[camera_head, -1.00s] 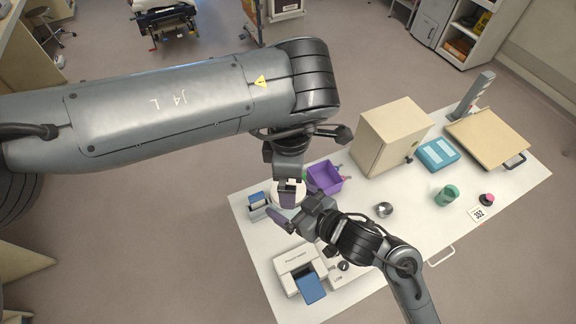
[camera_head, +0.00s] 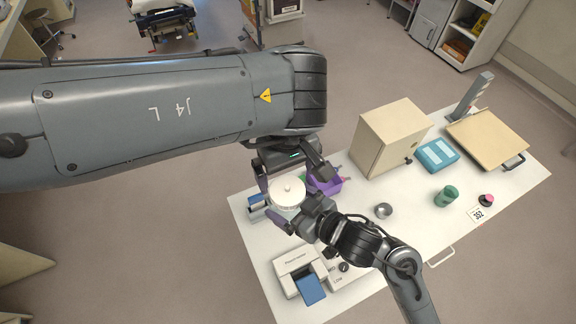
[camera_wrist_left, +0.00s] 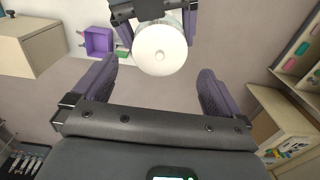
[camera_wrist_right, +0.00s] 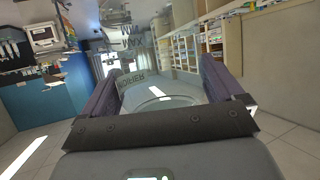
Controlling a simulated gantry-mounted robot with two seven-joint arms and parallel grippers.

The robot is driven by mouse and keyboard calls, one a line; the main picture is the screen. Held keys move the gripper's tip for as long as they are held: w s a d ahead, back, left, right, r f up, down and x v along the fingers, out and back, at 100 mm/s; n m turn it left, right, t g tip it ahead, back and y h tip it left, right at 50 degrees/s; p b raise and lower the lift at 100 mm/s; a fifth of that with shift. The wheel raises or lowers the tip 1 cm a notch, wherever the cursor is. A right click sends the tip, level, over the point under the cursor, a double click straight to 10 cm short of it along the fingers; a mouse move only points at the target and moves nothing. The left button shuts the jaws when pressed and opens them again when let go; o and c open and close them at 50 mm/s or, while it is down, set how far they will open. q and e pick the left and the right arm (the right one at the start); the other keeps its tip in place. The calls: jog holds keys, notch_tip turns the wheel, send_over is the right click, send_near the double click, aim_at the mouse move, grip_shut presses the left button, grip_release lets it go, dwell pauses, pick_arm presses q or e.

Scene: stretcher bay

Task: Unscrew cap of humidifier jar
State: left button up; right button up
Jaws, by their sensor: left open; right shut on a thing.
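The humidifier jar (camera_head: 288,207) has a round white cap (camera_head: 287,191) with a small knob on top. My right gripper (camera_head: 306,213) is shut on the jar's body and holds it above the table, cap facing up. In the right wrist view the jar (camera_wrist_right: 160,92), with dark lettering, sits between both fingers. My left gripper (camera_head: 293,178) is open above the jar, its fingers spread wide. In the left wrist view the cap (camera_wrist_left: 160,50) lies beyond my left fingertips (camera_wrist_left: 154,72), with no contact seen.
The white table (camera_head: 400,235) bears a purple bin (camera_head: 326,184), a beige cabinet (camera_head: 390,140), a teal box (camera_head: 438,155), a green cup (camera_head: 446,196), a metal bowl (camera_head: 383,211) and a white device (camera_head: 297,266). The table's front right is mostly clear.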

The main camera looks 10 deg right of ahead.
aim_at(287, 190)
pick_arm(q)
jog(key=shift+f, duration=2.85)
jog(key=c, duration=1)
jog(key=n, duration=1.3)
jog(key=shift+n, duration=0.3)
jog(key=o, duration=1)
jog(key=shift+r, duration=0.15)
